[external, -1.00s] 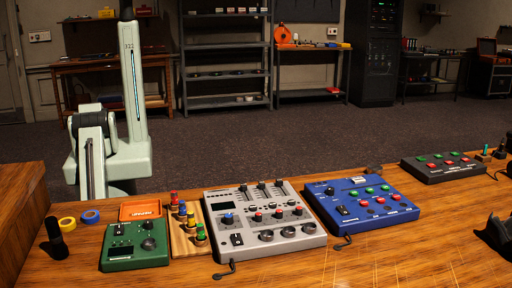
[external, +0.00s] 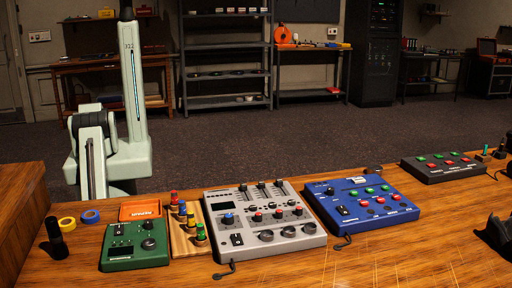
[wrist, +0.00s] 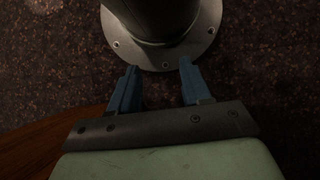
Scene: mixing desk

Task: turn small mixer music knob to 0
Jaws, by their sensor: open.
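A small green mixer (external: 135,246) sits at the front left of the wooden desk, with a dark knob (external: 149,244) and a switch on its top. A larger grey mixer (external: 264,222) with sliders and several knobs stands in the middle. A blue mixer (external: 360,203) with green and red buttons is to its right. Labels are too small to read, so I cannot tell which knob is the music knob. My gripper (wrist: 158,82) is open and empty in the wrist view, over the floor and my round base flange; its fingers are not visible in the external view.
A wooden block with coloured pegs (external: 187,238) and an orange tray (external: 140,209) stand beside the green mixer. Yellow (external: 67,224) and blue (external: 90,216) tape rolls and a black cylinder (external: 55,238) lie left. A dark button box (external: 440,167) is at the far right.

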